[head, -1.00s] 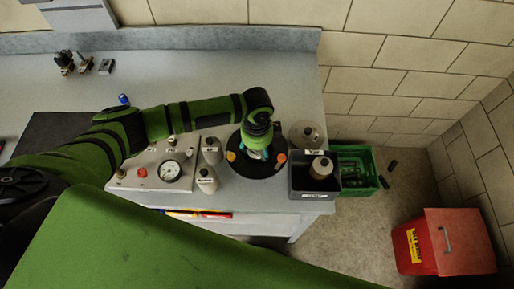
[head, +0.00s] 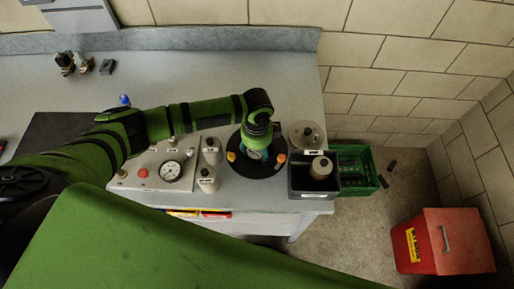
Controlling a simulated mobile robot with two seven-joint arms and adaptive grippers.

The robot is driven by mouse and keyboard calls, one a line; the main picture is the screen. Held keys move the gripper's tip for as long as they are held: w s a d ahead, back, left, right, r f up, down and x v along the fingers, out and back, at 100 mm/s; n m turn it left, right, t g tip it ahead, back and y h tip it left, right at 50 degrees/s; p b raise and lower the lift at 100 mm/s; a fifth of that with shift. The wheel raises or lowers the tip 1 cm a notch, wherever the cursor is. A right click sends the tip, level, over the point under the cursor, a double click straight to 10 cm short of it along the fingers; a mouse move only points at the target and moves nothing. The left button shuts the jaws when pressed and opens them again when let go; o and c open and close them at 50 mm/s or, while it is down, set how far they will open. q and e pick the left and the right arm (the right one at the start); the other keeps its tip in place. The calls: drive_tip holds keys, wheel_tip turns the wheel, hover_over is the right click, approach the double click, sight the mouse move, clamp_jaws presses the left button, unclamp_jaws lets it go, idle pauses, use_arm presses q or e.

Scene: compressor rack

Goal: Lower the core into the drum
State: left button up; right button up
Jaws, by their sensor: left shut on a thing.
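My left gripper (head: 256,154) points down over a round black base (head: 262,172) on the bench. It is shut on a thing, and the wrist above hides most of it. A small bluish-white part shows at the fingers and may be the core. I cannot tell how far it sits into anything below. A drum is not clearly visible; the gripper covers the middle of the base. My right gripper is out of view.
A green crate (head: 357,165) and a red box (head: 442,241) are beyond the bench.

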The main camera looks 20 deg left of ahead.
use_arm(q)
drive_tip(key=shift+f, duration=0.3)
drive_tip(key=shift+r, duration=0.1)
drive_tip(key=shift+r+p, duration=0.3)
drive_tip(key=shift+p, duration=0.15)
drive_tip(key=o, duration=1.5)
drive_tip(key=shift+c, duration=0.2)
